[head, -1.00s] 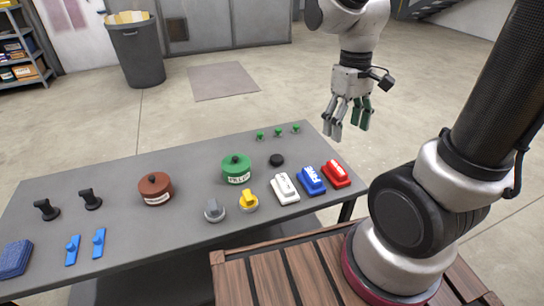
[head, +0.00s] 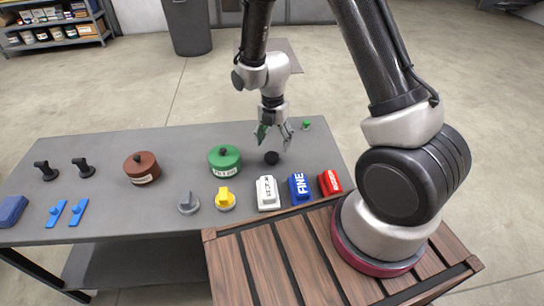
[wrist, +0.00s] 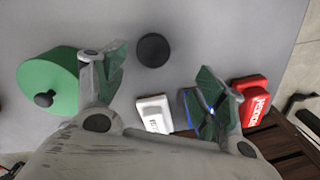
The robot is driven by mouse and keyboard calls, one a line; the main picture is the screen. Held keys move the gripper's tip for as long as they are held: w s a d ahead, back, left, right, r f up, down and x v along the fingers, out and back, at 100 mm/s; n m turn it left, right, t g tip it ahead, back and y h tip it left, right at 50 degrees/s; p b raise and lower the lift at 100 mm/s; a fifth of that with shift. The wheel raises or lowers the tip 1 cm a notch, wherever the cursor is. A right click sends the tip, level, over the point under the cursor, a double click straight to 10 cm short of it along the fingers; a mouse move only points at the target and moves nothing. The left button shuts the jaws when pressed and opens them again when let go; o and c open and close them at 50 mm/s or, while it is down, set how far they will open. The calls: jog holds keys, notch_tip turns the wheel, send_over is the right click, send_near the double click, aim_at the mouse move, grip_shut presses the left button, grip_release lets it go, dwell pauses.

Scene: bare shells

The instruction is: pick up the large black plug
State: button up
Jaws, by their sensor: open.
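The large black plug (head: 271,158) is a round black disc on the grey table, right of the green lidded pot. In the wrist view the plug (wrist: 153,50) shows whole, above the gap between the two fingers and nearer the left one. My gripper (head: 275,138) is open and empty, hanging over the plug with green-padded fingers pointing down. In the wrist view the gripper (wrist: 163,78) has its fingers spread wide. Nothing hides the plug there, and no finger appears to touch it; the exact height gap is hard to tell.
The green pot (head: 224,160) stands close left of the plug. White (head: 267,193), blue (head: 299,187) and red (head: 329,182) blocks lie in front. A small green peg (head: 306,124) stands behind right. Grey (head: 188,203) and yellow (head: 225,199) knobs sit front left.

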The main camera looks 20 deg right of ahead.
aim_at(272, 156)
jog(key=shift+w+a+n+t, duration=0.2)
jog(key=shift+w+n+t, duration=0.15)
jog(key=shift+n, duration=0.75)
jog(key=shift+w+n, duration=0.1)
jog(key=shift+n, duration=0.3)
jog(key=shift+f, duration=0.15)
jog(key=f, duration=0.7)
jog(key=shift+s+a+f, duration=0.1)
jog(key=shift+s+f, duration=0.1)
jog(key=shift+f, duration=0.05)
jog(key=c, duration=1.1)
jog(key=shift+r, duration=0.1)
